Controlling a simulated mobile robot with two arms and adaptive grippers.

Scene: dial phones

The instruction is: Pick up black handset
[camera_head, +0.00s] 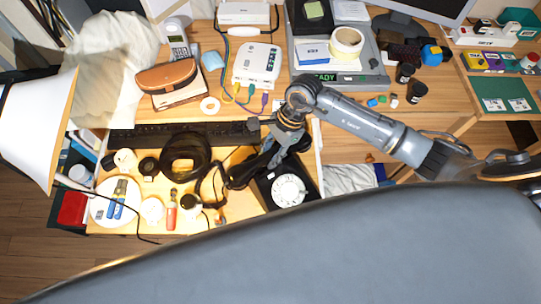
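A black dial phone (268,194) with a white round dial (288,190) sits on the low, lit surface at the lower middle. A dark, elongated piece that looks like its black handset (243,174) shows at the phone's upper left. My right gripper (270,150) reaches in from the right and points down just above the phone and handset. Its dark fingers blend with the black parts, so I cannot tell whether they are apart or touching the handset. My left gripper is out of view.
A black cable coil (185,157), a plate with tools (116,201) and a red-handled tool (171,210) crowd the area to the left. A keyboard (185,134) lies behind. A white router (257,64) stands on the desk. A white lampshade (35,125) is far left.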

